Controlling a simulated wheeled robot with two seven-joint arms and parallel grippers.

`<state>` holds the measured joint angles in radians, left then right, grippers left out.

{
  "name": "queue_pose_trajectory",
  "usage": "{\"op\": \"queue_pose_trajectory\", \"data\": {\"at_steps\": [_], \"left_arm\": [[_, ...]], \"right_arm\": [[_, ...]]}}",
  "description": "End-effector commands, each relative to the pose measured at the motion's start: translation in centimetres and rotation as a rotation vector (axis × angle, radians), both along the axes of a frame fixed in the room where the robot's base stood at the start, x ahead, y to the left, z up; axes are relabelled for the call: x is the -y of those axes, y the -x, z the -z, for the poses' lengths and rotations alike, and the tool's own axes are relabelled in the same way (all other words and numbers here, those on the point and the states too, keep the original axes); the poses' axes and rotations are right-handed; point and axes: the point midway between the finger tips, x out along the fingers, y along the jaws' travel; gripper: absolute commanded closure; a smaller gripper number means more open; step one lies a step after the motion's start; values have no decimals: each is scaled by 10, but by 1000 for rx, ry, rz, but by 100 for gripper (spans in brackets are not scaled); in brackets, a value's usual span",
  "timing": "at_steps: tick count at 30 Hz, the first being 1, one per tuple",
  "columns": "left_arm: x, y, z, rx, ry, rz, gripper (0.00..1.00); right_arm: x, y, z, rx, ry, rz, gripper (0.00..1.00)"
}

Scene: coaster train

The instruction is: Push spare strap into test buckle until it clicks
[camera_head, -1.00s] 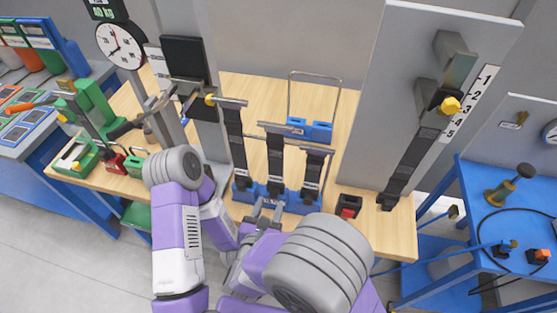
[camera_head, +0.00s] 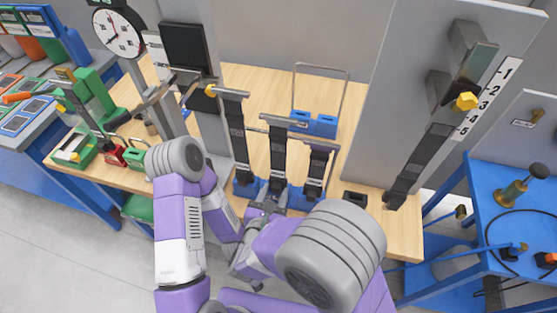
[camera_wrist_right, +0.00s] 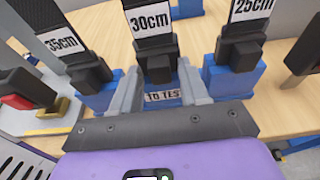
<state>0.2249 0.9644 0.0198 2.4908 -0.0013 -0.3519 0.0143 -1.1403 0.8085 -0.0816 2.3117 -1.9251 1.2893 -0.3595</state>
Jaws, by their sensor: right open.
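Three dark straps hang in a row, their lower ends at blue holders. A black buckle (camera_head: 355,198) sits on the bench to the right. No label marks which strap is the spare. My left arm shows, but its gripper cannot be made out.
The blue rack (camera_wrist_right: 162,97) reads "TO TEST". A longer dark strap (camera_head: 418,165) hangs from a yellow-knobbed fixture (camera_head: 466,101) on the grey panel, right. A blue block with a wire frame (camera_head: 315,123) stands behind. Bare wood (camera_head: 345,163) lies between rack and panel.

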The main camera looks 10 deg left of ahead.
Motion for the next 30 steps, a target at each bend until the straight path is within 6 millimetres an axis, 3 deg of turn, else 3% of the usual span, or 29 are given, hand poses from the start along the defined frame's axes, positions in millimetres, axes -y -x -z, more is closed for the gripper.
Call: {"op": "queue_pose_trajectory", "data": {"at_steps": [1, 10, 19, 30], "left_arm": [[0, 0, 0, 0, 0, 0, 100], [0, 0, 0, 0, 0, 0, 100], [0, 0, -3, 0, 0, 0, 100], [0, 0, -17, 0, 0, 0, 100]], "right_arm": [[0, 0, 0, 0, 0, 0, 55], [0, 0, 0, 0, 0, 0, 100], [0, 0, -4, 1, -1, 0, 100], [0, 0, -23, 1, -1, 0, 100]]}}
